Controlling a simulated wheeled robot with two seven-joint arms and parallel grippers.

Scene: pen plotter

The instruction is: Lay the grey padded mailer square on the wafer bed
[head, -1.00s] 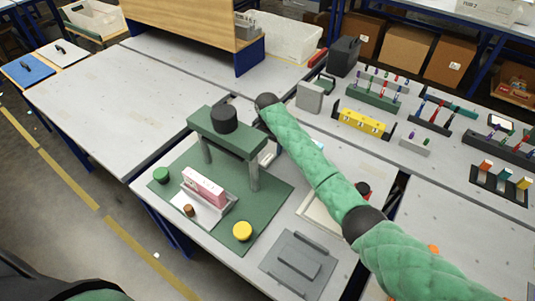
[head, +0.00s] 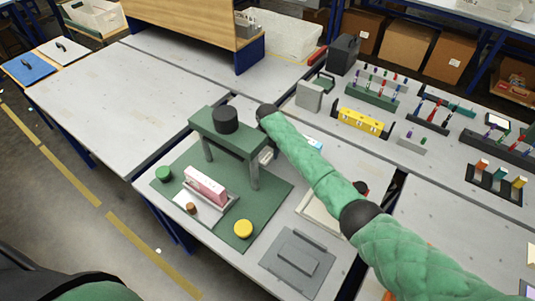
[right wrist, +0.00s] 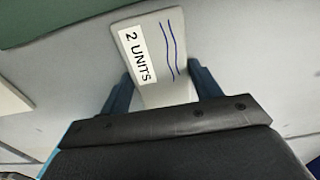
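In the right wrist view a pale grey flat piece (right wrist: 158,88) has a white "2 UNITS" label and blue wavy lines. It seems to be the mailer. My right gripper (right wrist: 160,72) has one finger at each side of it, and I cannot tell whether they press on it. In the head view the right gripper (head: 267,156) is mostly hidden by my arm, by the right end of the green stand. A grey plate (head: 275,262) with a raised slab lies at the table's front; I cannot tell whether it is the wafer bed. My left gripper is out of view.
The green stand (head: 235,142) with a black cylinder stands on a green mat (head: 270,205). A pink block (head: 206,186), a green knob (head: 163,174) and a yellow knob (head: 243,229) are on the mat. A pale tray (head: 310,211) lies partly under my right arm.

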